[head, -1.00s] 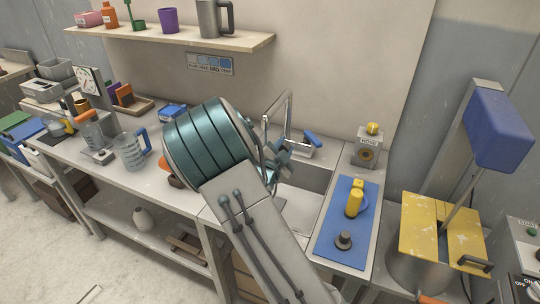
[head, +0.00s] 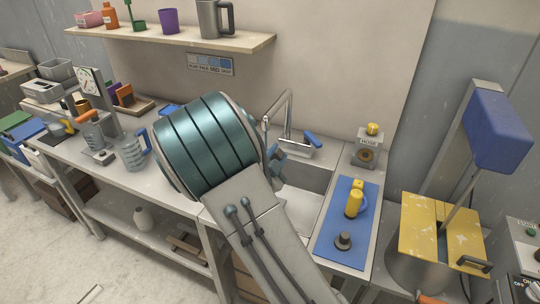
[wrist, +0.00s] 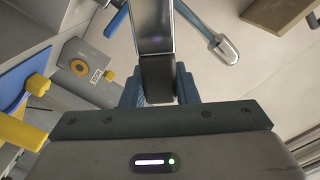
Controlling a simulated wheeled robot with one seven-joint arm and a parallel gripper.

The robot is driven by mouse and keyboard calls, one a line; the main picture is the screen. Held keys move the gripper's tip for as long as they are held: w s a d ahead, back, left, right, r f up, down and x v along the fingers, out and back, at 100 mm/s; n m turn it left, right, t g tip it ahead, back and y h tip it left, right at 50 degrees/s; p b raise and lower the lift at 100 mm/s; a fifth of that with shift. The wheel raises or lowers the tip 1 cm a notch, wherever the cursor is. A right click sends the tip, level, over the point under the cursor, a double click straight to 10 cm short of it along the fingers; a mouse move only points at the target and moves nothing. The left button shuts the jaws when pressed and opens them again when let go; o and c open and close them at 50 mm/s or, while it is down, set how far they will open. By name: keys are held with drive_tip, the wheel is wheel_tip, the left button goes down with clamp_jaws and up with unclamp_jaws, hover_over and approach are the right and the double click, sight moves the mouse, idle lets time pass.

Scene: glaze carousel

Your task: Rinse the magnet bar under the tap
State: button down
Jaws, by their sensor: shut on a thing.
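My gripper (wrist: 158,88) is shut on the magnet bar (wrist: 154,30), a flat dark and shiny metal bar that points up and away from the jaws in the wrist view. The tap (head: 287,108) rises behind the sink (head: 309,177); its spout end (wrist: 222,47) shows right of the bar in the wrist view, apart from it in the picture. The tap's blue lever (head: 313,139) is at its right; a blue piece (wrist: 117,20) shows left of the bar. In the head view my arm covers the bar and most of my gripper (head: 275,165).
A hose box (head: 368,153) with a yellow knob stands right of the sink. A blue mat (head: 335,253) with a yellow item (head: 354,203) and a dark knob-like piece (head: 344,241) lies in front of it. A clear jug (head: 132,152) stands left. A shelf (head: 170,38) hangs above.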

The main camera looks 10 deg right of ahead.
drive_tip(key=shift+s+a+r+p, duration=0.15)
drive_tip(key=shift+s+a+r, duration=0.1)
drive_tip(key=shift+s+a, duration=0.5)
drive_tip(key=shift+s+a+r+p, duration=0.1)
drive_tip(key=shift+s+a+r, duration=0.3)
drive_tip(key=shift+s, duration=0.5)
drive_tip(key=shift+s+a+r+p, duration=0.15)
drive_tip(key=shift+s+a, duration=0.5)
drive_tip(key=shift+s, duration=0.2)
